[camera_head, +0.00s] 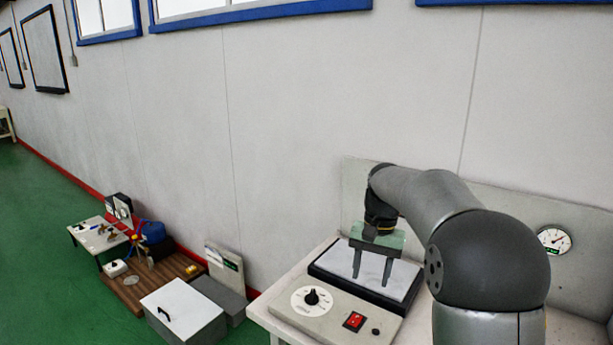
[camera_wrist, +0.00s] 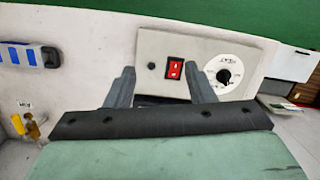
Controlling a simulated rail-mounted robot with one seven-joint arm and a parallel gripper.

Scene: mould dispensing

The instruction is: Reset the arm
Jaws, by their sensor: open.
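My gripper (camera_head: 372,266) is open and empty, its two grey fingers pointing down with a clear gap between them. In the head view it hangs in front of the black-framed white plate (camera_head: 400,283) on the bench; its exact height above the bench I cannot tell. In the wrist view the gripper (camera_wrist: 163,88) shows its two fingers apart, with the control panel (camera_wrist: 155,45) beyond them. My arm reaches in from the right and bends down to the gripper.
The panel carries a red switch (camera_head: 354,320) and a black dial (camera_head: 312,297). A gauge (camera_head: 554,239) is on the back board. A white lidded box (camera_head: 185,312) stands left. In the wrist view, a blue item (camera_wrist: 22,55) and yellow valve-like fittings (camera_wrist: 32,128) are at left.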

